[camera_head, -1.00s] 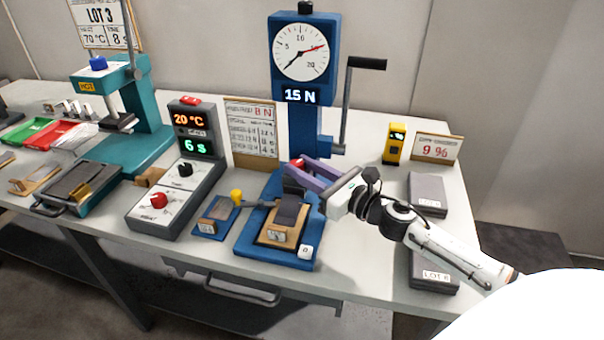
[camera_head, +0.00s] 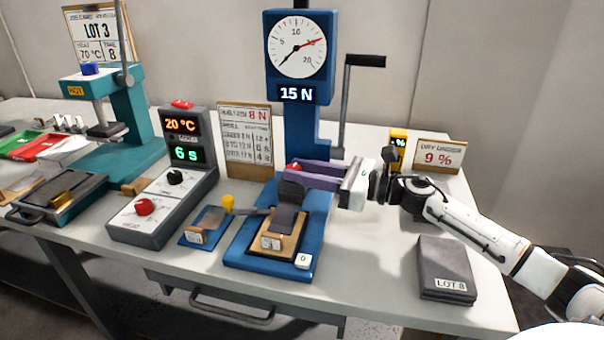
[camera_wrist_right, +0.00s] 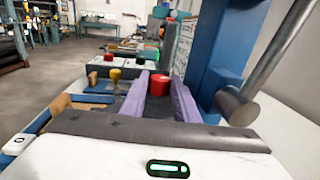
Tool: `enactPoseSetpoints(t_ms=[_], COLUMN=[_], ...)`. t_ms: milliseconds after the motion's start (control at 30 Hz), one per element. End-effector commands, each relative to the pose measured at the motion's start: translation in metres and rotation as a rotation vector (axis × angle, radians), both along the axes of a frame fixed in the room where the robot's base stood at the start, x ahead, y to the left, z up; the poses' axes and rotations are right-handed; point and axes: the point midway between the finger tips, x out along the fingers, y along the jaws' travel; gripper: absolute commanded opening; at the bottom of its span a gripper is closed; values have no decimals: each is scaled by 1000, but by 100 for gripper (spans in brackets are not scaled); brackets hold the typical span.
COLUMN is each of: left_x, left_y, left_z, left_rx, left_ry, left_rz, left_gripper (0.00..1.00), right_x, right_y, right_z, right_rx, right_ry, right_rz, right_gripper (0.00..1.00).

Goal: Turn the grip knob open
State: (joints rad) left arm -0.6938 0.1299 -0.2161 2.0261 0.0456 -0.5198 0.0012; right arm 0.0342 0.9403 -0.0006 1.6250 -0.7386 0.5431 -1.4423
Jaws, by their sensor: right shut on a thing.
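The grip knob (camera_head: 296,167) is a small red knob at the foot of the blue force tester (camera_head: 300,130). It also shows as a red cylinder in the right wrist view (camera_wrist_right: 158,84). My right gripper (camera_head: 292,172) reaches in from the right, nearly level, with its purple fingers on either side of the knob, shut on it. In the wrist view the fingers (camera_wrist_right: 158,95) flank the knob, and their contact with it is partly hidden. A dark strip (camera_head: 285,217) on a tan block lies in front, on the blue base (camera_head: 250,255). My left gripper is out of view.
A crank handle (camera_head: 364,62) rises on the tester's right. A control box (camera_head: 150,215) with red and black knobs and a yellow knob (camera_head: 228,203) stand to the left. A grey LOT 8 case (camera_head: 445,265) lies at the right. Some bench top between is clear.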

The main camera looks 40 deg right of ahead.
Motion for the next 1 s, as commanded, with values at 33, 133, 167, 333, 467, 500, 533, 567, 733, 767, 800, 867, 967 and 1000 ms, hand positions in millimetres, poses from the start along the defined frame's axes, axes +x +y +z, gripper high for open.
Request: enactPoseSetpoints(t_ms=[33, 133, 167, 333, 467, 500, 533, 567, 733, 767, 800, 867, 967, 1000], left_x=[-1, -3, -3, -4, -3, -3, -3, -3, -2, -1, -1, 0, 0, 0], left_y=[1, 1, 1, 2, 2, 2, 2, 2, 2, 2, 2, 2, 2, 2], left_z=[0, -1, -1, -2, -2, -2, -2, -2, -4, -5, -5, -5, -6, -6], left_rx=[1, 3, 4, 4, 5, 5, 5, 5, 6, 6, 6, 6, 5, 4], left_ry=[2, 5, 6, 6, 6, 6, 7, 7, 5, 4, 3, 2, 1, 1], left_rz=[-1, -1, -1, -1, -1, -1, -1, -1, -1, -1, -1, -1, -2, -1], left_gripper=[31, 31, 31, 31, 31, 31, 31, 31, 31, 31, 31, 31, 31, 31], right_x=[0, 0, 0, 0, 0, 0, 0, -1, -11, -14, -19, -27, -42, -47], right_y=[0, 0, 0, 0, 0, 0, 0, 0, -8, -10, -13, -18, -27, -31], right_z=[0, 0, 0, 0, 0, 0, 0, 0, -3, -2, -3, -3, -3, -3], right_rx=[2, 1, 1, 1, 1, 1, 1, 1, 0, 0, -1, 0, 1, -1], right_ry=[1, 0, 0, 0, -1, -1, -1, 1, 4, 2, 3, 4, 4, 4], right_rz=[0, -1, -1, -1, -1, -2, -2, -2, -3, -3, -3, -3, -2, -3], right_gripper=[5, 5, 33, 47, 47, 47, 47, 47, 47, 47, 47, 47, 47, 47])
